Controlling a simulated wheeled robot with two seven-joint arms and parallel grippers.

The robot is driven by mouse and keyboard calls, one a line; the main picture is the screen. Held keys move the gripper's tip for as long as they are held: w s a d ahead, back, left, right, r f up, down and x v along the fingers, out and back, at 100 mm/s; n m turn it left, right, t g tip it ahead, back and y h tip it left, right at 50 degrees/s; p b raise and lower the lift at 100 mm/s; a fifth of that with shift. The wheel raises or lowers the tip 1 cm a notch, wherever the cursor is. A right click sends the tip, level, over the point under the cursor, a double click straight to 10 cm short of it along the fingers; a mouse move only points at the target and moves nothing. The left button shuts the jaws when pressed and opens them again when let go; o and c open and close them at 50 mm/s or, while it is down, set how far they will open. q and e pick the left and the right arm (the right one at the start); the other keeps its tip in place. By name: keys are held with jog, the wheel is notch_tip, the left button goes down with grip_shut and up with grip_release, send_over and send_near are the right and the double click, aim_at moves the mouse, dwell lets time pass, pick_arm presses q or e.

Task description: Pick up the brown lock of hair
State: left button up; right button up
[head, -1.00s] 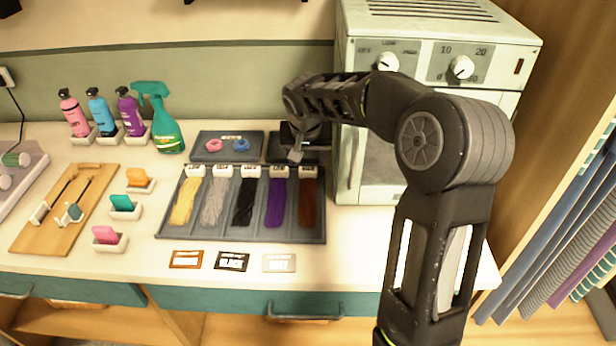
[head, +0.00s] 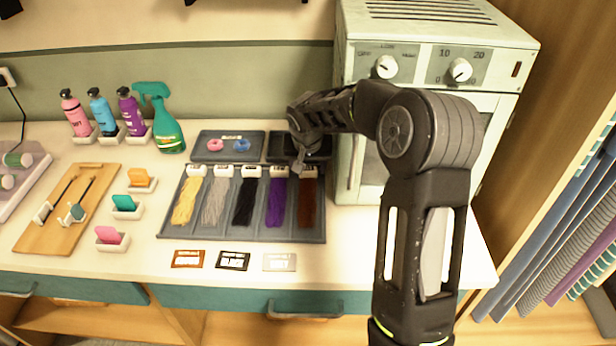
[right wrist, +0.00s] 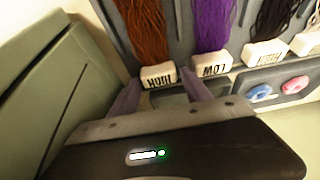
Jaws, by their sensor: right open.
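The brown lock of hair (head: 307,205) lies at the right end of the dark tray (head: 240,240), with a white tag at its upper end. In the right wrist view the brown lock (right wrist: 146,30) hangs from a tag reading HIGH (right wrist: 158,75). My right gripper (head: 298,168) is above the tray's upper right part, near the tags of the purple and brown locks. In the right wrist view my right gripper (right wrist: 160,82) is open and empty, its fingers on either side of the brown lock's tag. Whether they touch it cannot be told. My left gripper is not in view.
The purple lock (head: 276,203) lies just left of the brown one. A white oven-like cabinet (head: 350,150) stands close on the right. A small tray (head: 226,156) with pink and blue rings is behind. Label cards (head: 233,261) lie in front.

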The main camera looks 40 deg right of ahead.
jog(key=shift+c, duration=0.4)
jog(key=c, duration=1.1)
jog(key=shift+r, duration=0.15)
jog(key=shift+w+a+r+b, duration=0.15)
jog(key=shift+b, duration=0.2)
notch_tip(320, 180, up, 7)
jog(key=shift+f+b, duration=0.1)
jog(key=shift+b, duration=0.4)
jog(key=w+a, duration=0.4)
jog(key=a, duration=0.1)
jog(key=w+a+b, duration=0.1)
jog(key=w+a, duration=0.3)
jog(key=a, duration=0.1)
jog(key=w+a, duration=0.4)
jog(key=a, duration=0.1)
jog(key=shift+a+f+b, duration=0.15)
jog(key=shift+a+b, duration=0.15)
jog(key=shift+b, duration=0.05)
jog(key=shift+s, duration=0.1)
jog(key=shift+s, duration=0.1)
